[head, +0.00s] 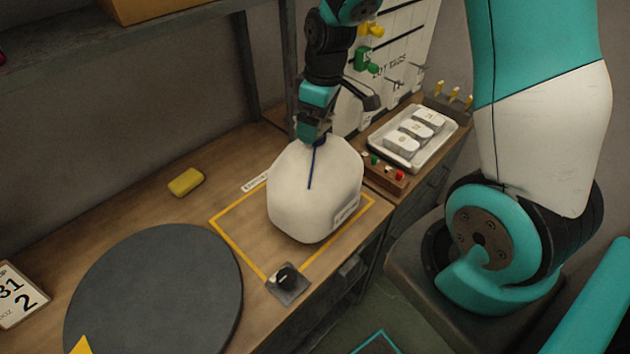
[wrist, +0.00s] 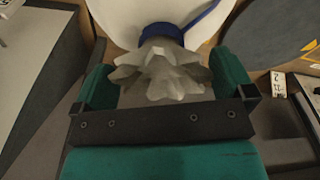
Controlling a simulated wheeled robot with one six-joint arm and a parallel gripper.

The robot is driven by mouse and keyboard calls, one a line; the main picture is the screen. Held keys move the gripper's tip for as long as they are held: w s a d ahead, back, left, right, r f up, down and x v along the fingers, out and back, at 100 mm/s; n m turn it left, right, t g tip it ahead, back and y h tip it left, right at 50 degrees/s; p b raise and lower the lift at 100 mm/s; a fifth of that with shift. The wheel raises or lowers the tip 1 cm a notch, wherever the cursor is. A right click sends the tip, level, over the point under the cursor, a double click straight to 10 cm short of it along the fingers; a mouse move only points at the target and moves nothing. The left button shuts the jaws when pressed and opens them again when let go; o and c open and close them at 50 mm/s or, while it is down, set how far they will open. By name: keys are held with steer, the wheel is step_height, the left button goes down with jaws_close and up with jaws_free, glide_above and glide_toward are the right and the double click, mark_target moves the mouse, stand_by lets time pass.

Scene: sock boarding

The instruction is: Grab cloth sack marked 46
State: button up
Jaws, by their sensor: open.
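A white cloth sack (head: 315,195) stands upright inside a yellow outlined square on the wooden bench. A blue tie rings its neck, with a blue end hanging down the front. Small lettering low on its side is too small to read, so I cannot confirm 46. My gripper (head: 313,130) is directly above the sack, pointing down. In the wrist view my gripper (wrist: 160,72) is open, with teal fingers on both sides of the gathered grey-white top of the sack (wrist: 125,12). Gaps show beside the top, and the fingers look apart from it.
A large dark grey disc (head: 155,290) lies at left, with a yellow block (head: 185,181) behind it. A tray of white pieces (head: 440,150) and a box with coloured buttons (head: 380,176) stand at right.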

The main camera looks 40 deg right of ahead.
steer(key=shift+w+a+f, duration=0.1)
steer(key=shift+a+f, duration=0.1)
steer(key=shift+f, duration=1.3)
steer(key=shift+c, duration=0.5)
steer(key=c, duration=1.4)
steer(key=shift+c, duration=0.7)
steer(key=shift+w+r, duration=0.1)
steer(key=shift+r, duration=0.05)
